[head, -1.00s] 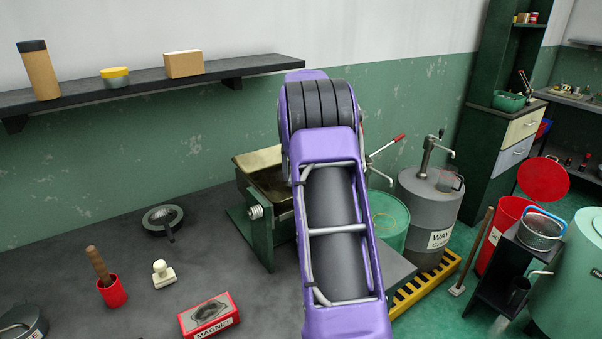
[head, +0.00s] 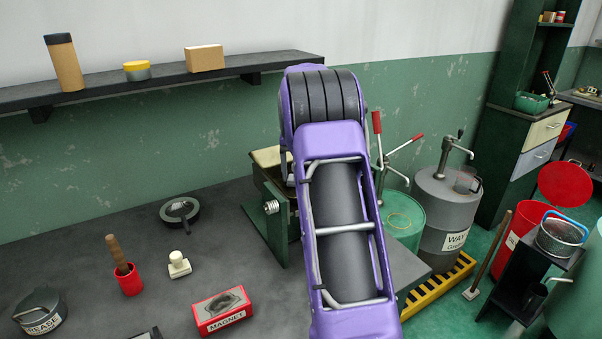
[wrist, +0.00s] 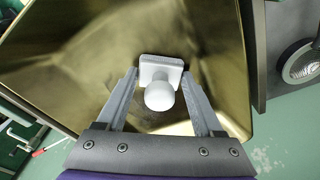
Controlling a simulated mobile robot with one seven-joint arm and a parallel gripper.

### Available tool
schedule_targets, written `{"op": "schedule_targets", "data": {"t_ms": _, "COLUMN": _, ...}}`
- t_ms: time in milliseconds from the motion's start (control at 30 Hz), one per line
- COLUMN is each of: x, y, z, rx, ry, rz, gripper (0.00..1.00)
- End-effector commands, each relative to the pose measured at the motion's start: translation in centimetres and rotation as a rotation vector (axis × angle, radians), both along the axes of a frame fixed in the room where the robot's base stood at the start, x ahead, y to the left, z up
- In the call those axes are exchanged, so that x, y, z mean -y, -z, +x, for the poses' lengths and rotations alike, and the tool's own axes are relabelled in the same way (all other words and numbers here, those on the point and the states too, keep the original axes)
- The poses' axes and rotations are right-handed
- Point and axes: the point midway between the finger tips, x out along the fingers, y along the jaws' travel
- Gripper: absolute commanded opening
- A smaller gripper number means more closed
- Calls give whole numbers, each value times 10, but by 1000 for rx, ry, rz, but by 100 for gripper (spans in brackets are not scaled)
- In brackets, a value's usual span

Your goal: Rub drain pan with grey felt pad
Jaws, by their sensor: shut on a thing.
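The grey felt pad (wrist: 161,66) is a pale grey square block with a round knob (wrist: 159,96), seen in the wrist view. My gripper (wrist: 160,76) is shut on it, with one finger on each side. The pad is over the inside of the brass-coloured drain pan (wrist: 70,55); I cannot tell whether its underside touches the pan. In the head view only a small part of the pan (head: 266,156) shows on its green stand (head: 267,228). My arm hides the rest, along with the gripper and the pad.
On the dark bench are a cream knobbed block (head: 179,264), a red magnet box (head: 221,310), a red cup with a wooden handle (head: 130,281), a grease tin (head: 40,311) and a round dark dish (head: 180,212). Drums (head: 447,215) stand right of the bench. A shelf (head: 150,83) runs above.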

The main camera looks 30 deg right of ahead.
Motion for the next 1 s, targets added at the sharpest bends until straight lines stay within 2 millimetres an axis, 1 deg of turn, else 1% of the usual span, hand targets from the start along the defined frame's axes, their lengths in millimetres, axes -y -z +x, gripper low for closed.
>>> {"op": "schedule_targets", "data": {"t_ms": 100, "x": -1, "y": 1, "z": 8, "rx": -2, "ry": -2, "rz": 2, "gripper": 17}}
{"op": "schedule_targets", "data": {"t_ms": 267, "x": 3, "y": 1, "z": 9, "rx": -2, "ry": 1, "rz": 1, "gripper": 17}}
{"op": "schedule_targets", "data": {"t_ms": 533, "x": 26, "y": -2, "z": 9, "rx": 2, "ry": 3, "rz": -1, "gripper": 17}}
{"op": "schedule_targets", "data": {"t_ms": 833, "x": 38, "y": -3, "z": 9, "rx": 2, "ry": 1, "rz": -1, "gripper": 16}}
{"op": "schedule_targets", "data": {"t_ms": 1000, "x": 53, "y": -1, "z": 9, "rx": 2, "ry": 3, "rz": -2, "gripper": 16}}
